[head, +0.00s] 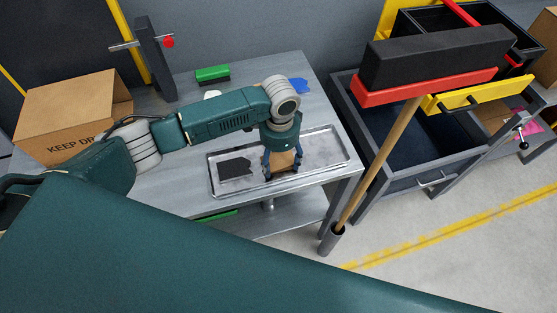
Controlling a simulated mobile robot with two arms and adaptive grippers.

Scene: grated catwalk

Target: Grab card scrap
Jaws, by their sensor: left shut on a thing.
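The card scrap (283,160) is a small tan brown piece at the metal tray on the grey table. My left gripper (282,172) points down over the tray (318,146) and is shut on the card scrap, with a blue-grey finger on each side of it. I cannot tell whether the scrap still touches the tray. A dark, jagged scrap (236,168) lies in the tray to the left of the gripper. My right gripper is not in view.
A cardboard box (75,118) stands at the table's left end. A green brush (212,74) and a blue piece (299,86) lie at the back. A red and black broom (432,72) stands upright right of the table, before a dark open bin (415,150).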

